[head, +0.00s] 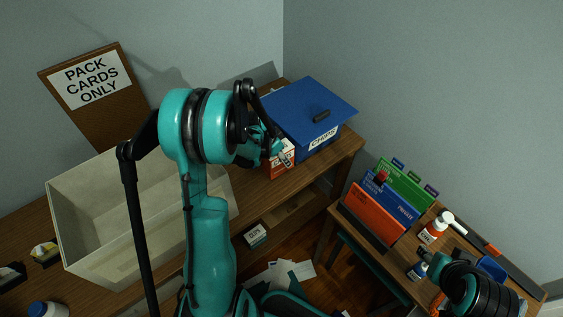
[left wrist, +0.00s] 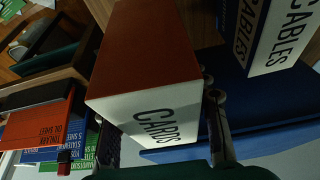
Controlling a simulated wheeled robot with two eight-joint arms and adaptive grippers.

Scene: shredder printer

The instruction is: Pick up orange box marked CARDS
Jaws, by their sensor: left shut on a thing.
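The orange box marked CARDS (left wrist: 150,45) fills the middle of the left wrist view, with an orange side and a white label band. In the head view the orange box (head: 281,160) shows at the front of the blue-lidded box, partly hidden by my left gripper (head: 272,146). My left gripper is shut on it; in the left wrist view a dark finger (left wrist: 217,120) lies along its right side. I cannot tell whether the box is clear of the desk. My right gripper (head: 432,262) is at the lower right, its fingers too small and dark to read.
A box with a blue lid (head: 300,105) marked CHIPS stands behind. A box marked CABLES (left wrist: 275,35) is beside the orange box. A large open beige bin (head: 95,225) is on the desk at left, below a PACK CARDS ONLY sign (head: 90,80). Coloured folders (head: 380,215) stand at right.

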